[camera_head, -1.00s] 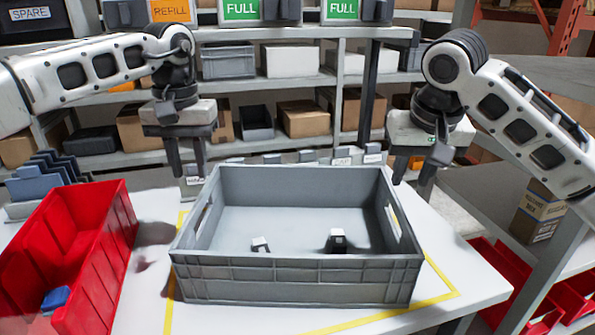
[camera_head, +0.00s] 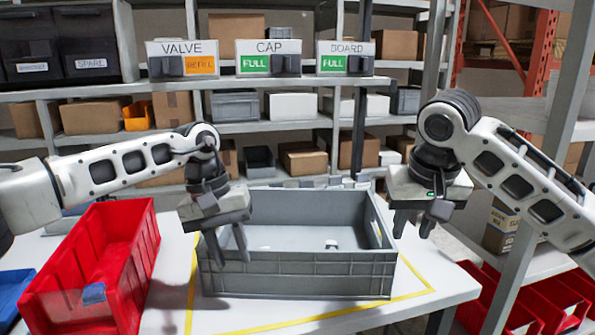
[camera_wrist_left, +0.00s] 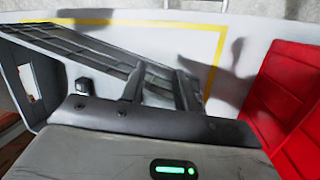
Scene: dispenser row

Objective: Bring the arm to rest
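My left gripper (camera_head: 230,246) hangs over the front left part of the grey crate (camera_head: 300,268), with its fingers apart and nothing between them. In the left wrist view its two fingers (camera_wrist_left: 160,90) show in front of the crate's wall (camera_wrist_left: 75,42). My right gripper (camera_head: 412,224) is above the table just right of the crate, fingers apart and empty. A small part (camera_head: 332,244) lies in the crate; the left arm and front wall hide some of the inside.
A red bin (camera_head: 112,262) with a blue item (camera_head: 93,293) stands left of the crate. Behind, a shelf holds dispensers labelled VALVE (camera_head: 183,60), CAP (camera_head: 268,60) and BOARD (camera_head: 345,60). VALVE shows REFILL; the others show FULL. Yellow tape (camera_head: 330,317) surrounds the crate.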

